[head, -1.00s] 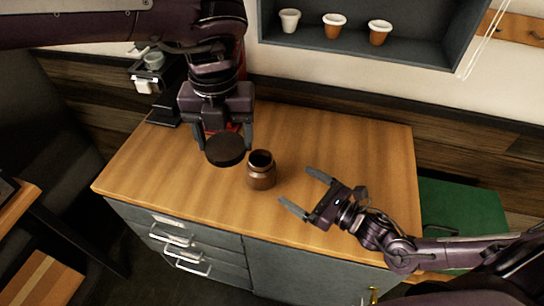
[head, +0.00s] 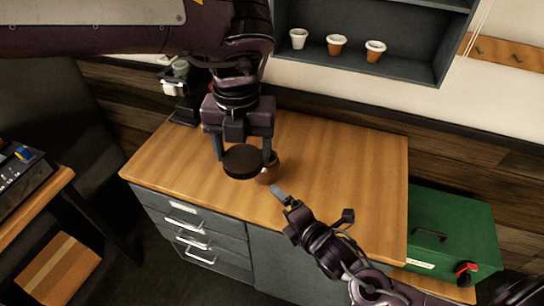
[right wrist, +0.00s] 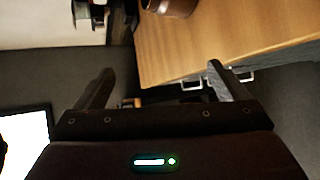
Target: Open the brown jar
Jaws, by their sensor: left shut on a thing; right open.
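My left gripper (head: 242,149) is shut on a dark round lid (head: 241,163), held above the wooden counter. The brown jar (head: 271,172) stands on the counter just right of the lid, mostly hidden behind the lid and left gripper. Its mouth does not show now, but it was uncovered in the earlier head view. In the right wrist view, part of the jar (right wrist: 173,7) shows at the top edge. My right gripper (head: 283,207) is open and empty near the counter's front edge, apart from the jar. Its two spread fingers show in the right wrist view (right wrist: 163,85).
The wooden counter (head: 345,180) is clear right of the jar. A coffee machine (head: 178,95) stands at its back left. A shelf holds a white cup (head: 298,38) and two brown cups. A green box (head: 450,235) stands right of the counter.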

